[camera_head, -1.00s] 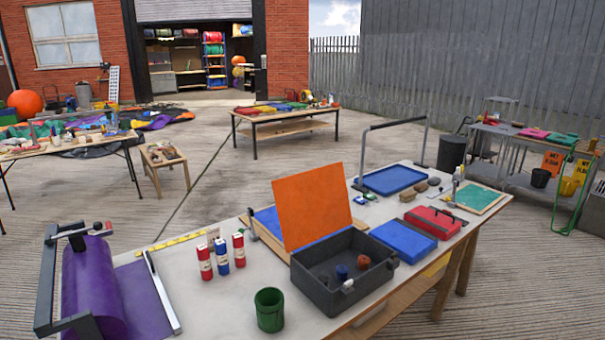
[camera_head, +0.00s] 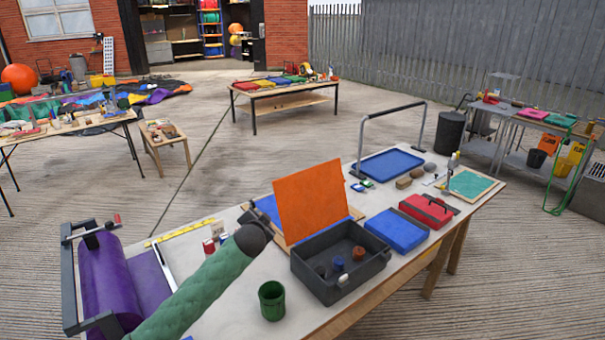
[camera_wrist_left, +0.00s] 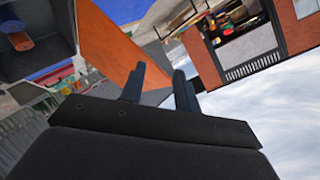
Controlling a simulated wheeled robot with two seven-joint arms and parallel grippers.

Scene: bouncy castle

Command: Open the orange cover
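The orange cover (camera_head: 310,200) stands raised, tilted slightly back, along the far side of the dark grey box (camera_head: 330,288). The box is open and holds small blue and orange-brown pieces. My left arm, in a green quilted sleeve, reaches in from the bottom, its dark end left of the cover. Its fingers are not clear in the head view. In the left wrist view the left gripper (camera_wrist_left: 159,80) has its two fingers apart, with nothing seen held. The orange cover (camera_wrist_left: 112,45) is just beyond and left of them; contact cannot be told. My right gripper is not in view.
A green cup (camera_head: 271,302) stands in front of the box. A blue case (camera_head: 397,231) and a red case (camera_head: 428,210) are to its right. A purple roll (camera_head: 108,275) is at the left end. Red bottles are partly hidden behind my arm.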

